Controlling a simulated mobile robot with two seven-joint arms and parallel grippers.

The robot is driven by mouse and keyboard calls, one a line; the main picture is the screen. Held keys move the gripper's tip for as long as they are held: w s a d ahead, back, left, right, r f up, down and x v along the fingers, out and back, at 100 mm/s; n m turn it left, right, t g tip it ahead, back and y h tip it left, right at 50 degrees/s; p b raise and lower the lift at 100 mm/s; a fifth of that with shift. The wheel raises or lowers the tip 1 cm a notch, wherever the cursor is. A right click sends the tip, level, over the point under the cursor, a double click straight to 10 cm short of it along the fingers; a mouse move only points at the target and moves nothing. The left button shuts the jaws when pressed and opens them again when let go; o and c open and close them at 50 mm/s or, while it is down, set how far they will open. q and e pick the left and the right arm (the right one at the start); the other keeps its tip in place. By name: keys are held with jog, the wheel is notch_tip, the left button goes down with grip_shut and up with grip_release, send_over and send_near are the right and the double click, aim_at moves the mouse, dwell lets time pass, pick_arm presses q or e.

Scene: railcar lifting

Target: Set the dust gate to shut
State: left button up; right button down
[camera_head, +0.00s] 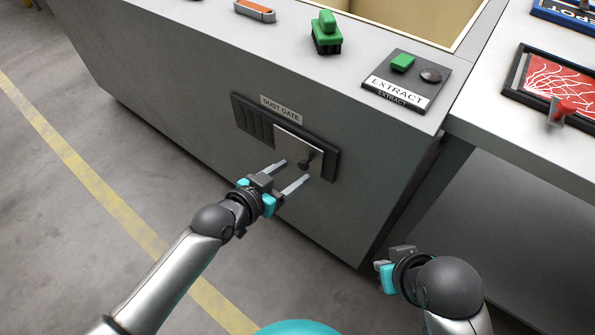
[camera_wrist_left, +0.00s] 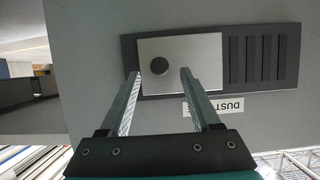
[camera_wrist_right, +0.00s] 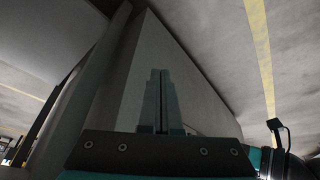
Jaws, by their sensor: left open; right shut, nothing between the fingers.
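The dust gate is a dark slotted panel (camera_head: 256,124) on the front face of the grey cabinet, under a DUST GATE label (camera_head: 281,109). A light metal slide plate (camera_head: 298,146) with a dark round knob (camera_head: 305,164) covers its right part; the slots at the left are uncovered. My left gripper (camera_head: 294,173) is open in front of the plate, its fingers pointing at the knob. In the left wrist view the knob (camera_wrist_left: 159,66) shows between the two fingertips (camera_wrist_left: 160,75), with no visible contact. My right gripper (camera_wrist_right: 160,75) is shut and empty, low at the right.
On the cabinet top (camera_head: 215,50) are an orange-and-grey tool (camera_head: 255,11), a green brush-like object (camera_head: 326,33) and an EXTRACT button box (camera_head: 407,82). A white table (camera_head: 500,115) at the right holds a red patterned panel (camera_head: 560,85). The floor at the left is clear.

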aim_at(301, 167)
pick_arm(q)
jog(key=shift+w+d+f, duration=0.3)
jog(key=shift+w, duration=0.1)
jog(key=shift+b+x, duration=0.65)
jog(key=shift+x, duration=0.35)
pick_arm(e)
jog(key=shift+w+a+r+t+y, duration=0.2)
jog(key=shift+w+a+t+y, duration=0.2)
jog(key=shift+w+a+t, duration=0.7)
pick_arm(q)
jog(key=shift+r, duration=0.1)
grip_shut()
